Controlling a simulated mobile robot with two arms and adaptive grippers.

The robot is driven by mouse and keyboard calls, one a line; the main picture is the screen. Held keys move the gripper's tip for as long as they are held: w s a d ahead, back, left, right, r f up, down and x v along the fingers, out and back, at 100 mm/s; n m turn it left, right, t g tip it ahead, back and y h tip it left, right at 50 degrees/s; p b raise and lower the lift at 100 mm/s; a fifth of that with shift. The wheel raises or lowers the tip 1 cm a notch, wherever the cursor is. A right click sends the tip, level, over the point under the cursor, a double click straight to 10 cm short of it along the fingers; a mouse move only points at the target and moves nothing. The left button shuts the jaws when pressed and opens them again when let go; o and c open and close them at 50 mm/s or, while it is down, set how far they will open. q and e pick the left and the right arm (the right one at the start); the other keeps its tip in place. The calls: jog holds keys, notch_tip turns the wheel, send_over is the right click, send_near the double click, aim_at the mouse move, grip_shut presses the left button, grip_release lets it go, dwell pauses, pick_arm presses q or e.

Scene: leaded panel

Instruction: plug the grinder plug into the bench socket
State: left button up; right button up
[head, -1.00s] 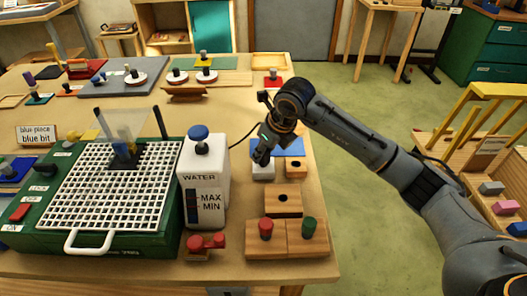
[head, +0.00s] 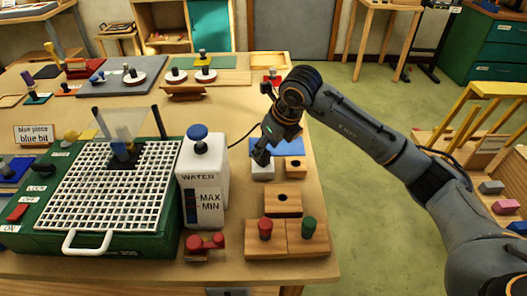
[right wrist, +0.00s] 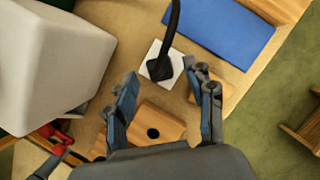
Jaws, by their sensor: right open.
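The grinder plug (right wrist: 160,67) is black, with a black cord rising from it. It stands on a small white block (right wrist: 156,56), which looks like the bench socket; I cannot tell how deep the plug sits. The white block also shows in the head view (head: 263,173), below my right gripper (head: 262,153). In the right wrist view my right gripper (right wrist: 165,92) is open and empty, its fingers on either side of the plug's line and apart from it. The green grinder (head: 100,200) with a white grid top stands at the left. My left gripper is out of view.
Wooden blocks with holes (head: 284,205) (head: 295,167) stand close to the white block, near a blue mat (head: 290,147). The white water tank (head: 203,175) stands left of the gripper. Red and green knobs sit on a wooden block (head: 286,245) at the front.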

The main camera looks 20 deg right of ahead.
jog(key=v, duration=0.8)
jog(key=shift+s+r, duration=0.15)
jog(key=shift+r, duration=0.1)
